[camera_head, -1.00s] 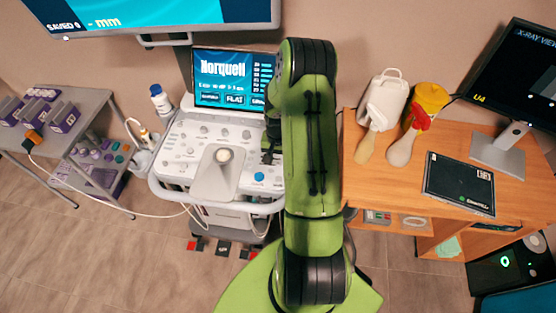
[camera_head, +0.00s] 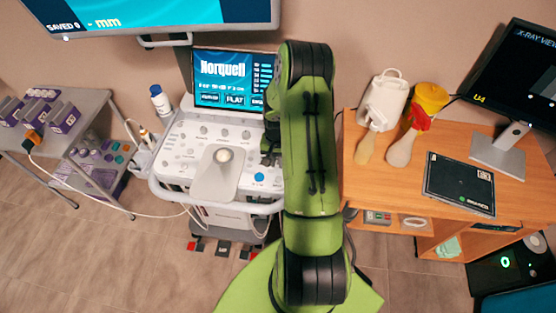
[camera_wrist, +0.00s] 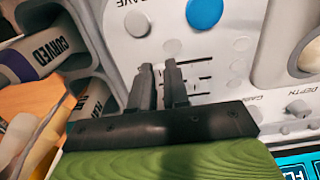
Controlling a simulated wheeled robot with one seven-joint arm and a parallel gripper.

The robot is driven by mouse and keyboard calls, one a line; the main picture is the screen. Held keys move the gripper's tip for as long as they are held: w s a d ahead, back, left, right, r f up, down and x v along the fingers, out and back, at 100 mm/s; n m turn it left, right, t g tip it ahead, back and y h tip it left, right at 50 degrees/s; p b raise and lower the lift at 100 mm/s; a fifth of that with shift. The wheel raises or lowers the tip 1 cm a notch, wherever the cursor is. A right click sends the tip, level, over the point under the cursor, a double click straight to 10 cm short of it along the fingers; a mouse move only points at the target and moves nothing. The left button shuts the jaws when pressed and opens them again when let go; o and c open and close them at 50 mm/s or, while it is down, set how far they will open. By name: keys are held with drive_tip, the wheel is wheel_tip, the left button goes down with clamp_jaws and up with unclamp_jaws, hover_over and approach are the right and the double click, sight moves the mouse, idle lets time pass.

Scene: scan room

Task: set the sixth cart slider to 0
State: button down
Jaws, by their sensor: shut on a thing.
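The white ultrasound cart (camera_head: 178,172) stands left of my arm in the head view. In the wrist view its panel (camera_wrist: 225,25) shows a bank of short dark slider slots (camera_wrist: 203,76) beside a round blue button (camera_wrist: 204,12). My gripper (camera_wrist: 159,70) is down at this bank, its two black fingers a narrow gap apart and shut on a slider knob. The fingers hide the knob, so its number and setting cannot be read. In the head view my gripper (camera_head: 269,158) is at the panel's right side, partly behind my green arm.
The cart's screen (camera_head: 234,80) stands behind the panel. Round knobs and a trackball (camera_head: 223,155) lie left of my gripper. In the wrist view, probe holders (camera_wrist: 55,50) with a probe marked CURVED flank the panel. A wooden desk (camera_head: 355,185) stands right of my arm.

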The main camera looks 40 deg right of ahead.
sight(258, 158)
drive_tip(key=w+a, duration=0.2)
drive_tip(key=w+a+b, duration=0.1)
drive_tip(key=w, duration=0.2)
drive_tip(key=shift+a+b, duration=0.3)
drive_tip(key=shift+a, duration=0.1)
drive_tip(key=c, duration=1.1)
unclamp_jaws()
wheel_tip(258, 158, up, 16)
drive_tip(key=p, duration=0.1)
drive_tip(key=shift+a, duration=0.1)
